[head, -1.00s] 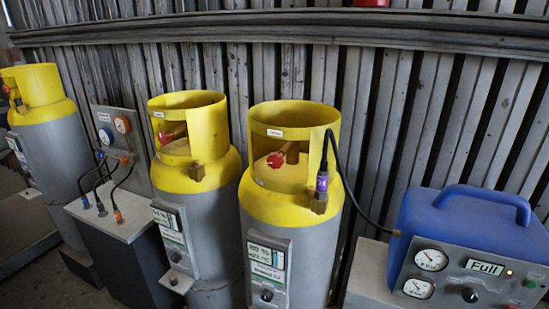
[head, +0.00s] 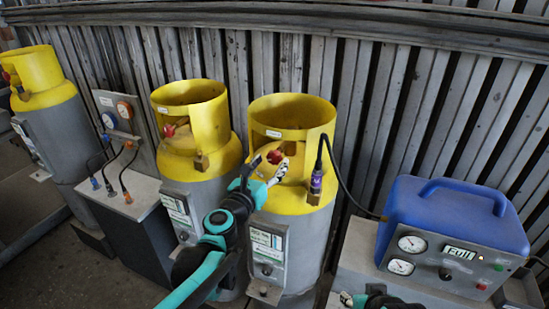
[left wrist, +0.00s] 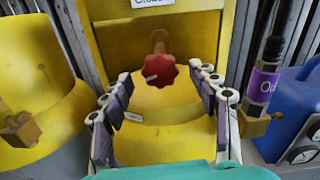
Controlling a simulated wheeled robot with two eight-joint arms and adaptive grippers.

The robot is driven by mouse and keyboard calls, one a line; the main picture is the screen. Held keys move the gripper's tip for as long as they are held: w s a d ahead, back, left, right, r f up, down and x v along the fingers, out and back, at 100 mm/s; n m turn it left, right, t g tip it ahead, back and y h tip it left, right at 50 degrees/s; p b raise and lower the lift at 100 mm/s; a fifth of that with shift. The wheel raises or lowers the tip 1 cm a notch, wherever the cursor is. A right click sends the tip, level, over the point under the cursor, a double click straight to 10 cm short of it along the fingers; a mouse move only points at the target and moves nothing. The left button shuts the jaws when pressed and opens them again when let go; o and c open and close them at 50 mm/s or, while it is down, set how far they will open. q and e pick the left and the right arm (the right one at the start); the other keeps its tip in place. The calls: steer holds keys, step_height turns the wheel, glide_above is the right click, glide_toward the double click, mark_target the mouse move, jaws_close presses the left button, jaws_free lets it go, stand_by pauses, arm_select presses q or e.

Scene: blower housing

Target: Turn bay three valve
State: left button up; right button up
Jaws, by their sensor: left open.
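A red valve knob (head: 275,157) sits on a brass stem inside the yellow collar of the right-hand grey cylinder (head: 285,205). The wrist view shows the same red knob (left wrist: 160,70) facing me, with a partly cut-off white label above it. My left gripper (head: 272,170) is at the front of this collar opening. In the left wrist view its fingers (left wrist: 163,82) are open, one on each side of the knob, apart from it. My right gripper (head: 362,300) shows only partly at the bottom edge; its jaws are unclear.
A purple-banded hose fitting (head: 317,180) stands close right of the collar opening; its black hose runs to a blue gauge unit (head: 452,228). The middle cylinder (head: 185,185) stands left. A grey box (head: 130,205) with cables and another cylinder (head: 55,130) are farther left.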

mark_target(272, 159)
arm_select(q)
steer(key=shift+x, duration=1.75)
steer(key=c, duration=1.2)
steer(key=shift+m, duration=0.3)
steer(key=m, duration=1)
steer(key=shift+m, duration=0.4)
steer(key=m, duration=0.5)
steer(key=shift+r+p, duration=0.1)
steer(key=shift+p, duration=0.2)
steer(key=m, duration=0.5)
